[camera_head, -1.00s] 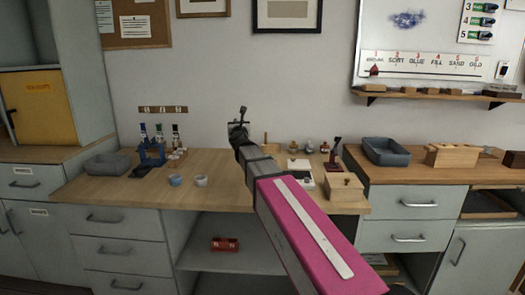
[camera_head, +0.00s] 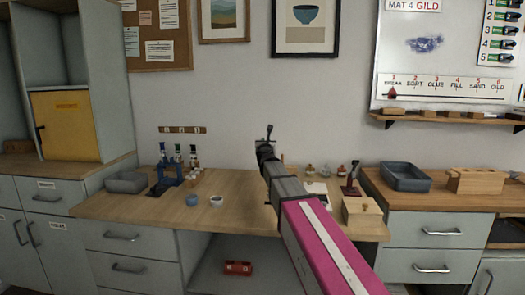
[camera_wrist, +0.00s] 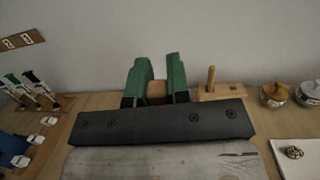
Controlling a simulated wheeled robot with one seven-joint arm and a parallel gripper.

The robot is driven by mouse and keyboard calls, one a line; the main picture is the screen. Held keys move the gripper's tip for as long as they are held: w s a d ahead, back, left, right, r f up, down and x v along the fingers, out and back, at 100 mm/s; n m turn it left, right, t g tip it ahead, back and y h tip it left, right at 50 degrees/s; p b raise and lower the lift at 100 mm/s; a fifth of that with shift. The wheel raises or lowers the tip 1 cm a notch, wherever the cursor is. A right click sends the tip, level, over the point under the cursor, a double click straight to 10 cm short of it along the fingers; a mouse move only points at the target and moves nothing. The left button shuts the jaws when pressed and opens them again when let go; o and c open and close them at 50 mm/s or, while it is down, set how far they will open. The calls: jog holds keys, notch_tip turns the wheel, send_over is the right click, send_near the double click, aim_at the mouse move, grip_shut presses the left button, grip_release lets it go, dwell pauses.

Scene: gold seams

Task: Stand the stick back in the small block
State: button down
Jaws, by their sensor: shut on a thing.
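My gripper shows its green fingers (camera_wrist: 157,78) in the wrist view, closed on a tan wooden piece (camera_wrist: 157,93). Most of that piece is hidden behind the dark gripper body, so I cannot tell whether it is the stick. To its right, a thin wooden stick (camera_wrist: 211,79) stands upright at a low wooden block (camera_wrist: 222,91), whose front is partly hidden by the gripper body. In the head view my gripper (camera_head: 268,140) is above the back of the wooden bench, small and dark.
The bench (camera_head: 243,195) holds two cups (camera_head: 216,201), a bottle rack (camera_head: 167,178) and a grey tray (camera_head: 126,183) on the left. Lidded jars (camera_wrist: 275,94) and a white board (camera_wrist: 297,158) lie right of my gripper. A wooden box (camera_head: 361,211) stands near the bench's right edge.

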jog(key=shift+m+g+h, duration=0.5)
jog(key=shift+g+h, duration=0.2)
jog(key=shift+g, duration=0.2)
jog(key=w+d, duration=0.4)
jog(key=d, duration=0.1)
jog(key=w+d, duration=1)
jog(key=shift+d+r, duration=0.15)
jog(key=shift+d, duration=0.15)
jog(key=shift+f, duration=2.3)
jog(key=shift+f, duration=2.9)
